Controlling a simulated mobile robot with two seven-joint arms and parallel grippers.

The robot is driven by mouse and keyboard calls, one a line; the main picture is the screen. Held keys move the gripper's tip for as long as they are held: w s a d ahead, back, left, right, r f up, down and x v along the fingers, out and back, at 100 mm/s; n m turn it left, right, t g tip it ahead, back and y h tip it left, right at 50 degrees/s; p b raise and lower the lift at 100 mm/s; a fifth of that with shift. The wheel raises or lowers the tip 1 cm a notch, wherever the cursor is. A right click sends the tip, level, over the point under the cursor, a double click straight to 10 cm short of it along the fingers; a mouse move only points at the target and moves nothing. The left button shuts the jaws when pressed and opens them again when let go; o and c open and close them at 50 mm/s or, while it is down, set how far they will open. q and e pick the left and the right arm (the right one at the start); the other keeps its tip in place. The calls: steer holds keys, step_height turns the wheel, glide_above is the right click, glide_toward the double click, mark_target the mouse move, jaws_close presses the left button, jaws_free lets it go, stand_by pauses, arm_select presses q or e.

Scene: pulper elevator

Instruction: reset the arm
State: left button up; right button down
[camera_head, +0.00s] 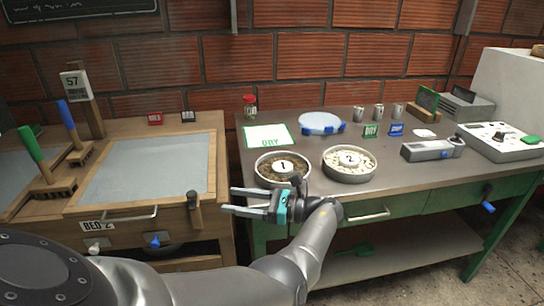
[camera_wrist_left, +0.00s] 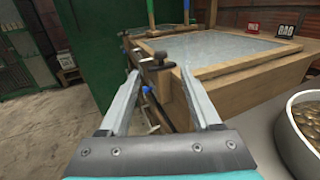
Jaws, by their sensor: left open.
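My left gripper (camera_head: 234,202) is open and empty in front of the dark bench, with its fingers pointing left toward the wooden drying bed. In the left wrist view the open fingers (camera_wrist_left: 160,92) show with nothing between them, and the bed's corner and front side lie beyond. My left arm comes in from the bottom and bends at the elbow in front of the bench drawers. The gripper is just in front of the round pan marked 1 (camera_head: 262,181). My right gripper is not in view.
The wooden bed 2 (camera_head: 228,170) stands left, with rakes (camera_head: 45,172) and a 57 sign (camera_head: 74,85). The dark bench (camera_head: 310,142) holds pan 2 (camera_head: 348,177), a white and blue dish (camera_head: 320,122), cups, and a scale (camera_head: 502,142). Floor at lower right is clear.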

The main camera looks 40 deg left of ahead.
arm_select(q)
steer(key=s+d+f+t+h, duration=0.1)
steer(key=s+f+t+h, duration=0.15)
steer(key=f, duration=0.85)
steer(key=s+d+f+m+t+h, duration=0.1)
steer(key=s+d+f+t+h, duration=0.15)
steer(key=f, duration=0.75)
steer(key=s+d+f+t+h, duration=0.1)
steer(key=s+f+t, duration=0.2)
steer(key=f, duration=0.8)
steer(key=s+d+f+n+t+h, duration=0.1)
steer(key=s+d+f+n+h, duration=0.3)
steer(key=s+d+f, duration=0.3)
steer(key=s+d+f+n+h, duration=0.5)
steer(key=s+d+f+n, duration=0.2)
steer(key=s, duration=1)
steer(key=shift+s+d+f+t+h, duration=0.35)
steer(key=shift+d+f, duration=0.2)
steer(key=shift+d, duration=0.3)
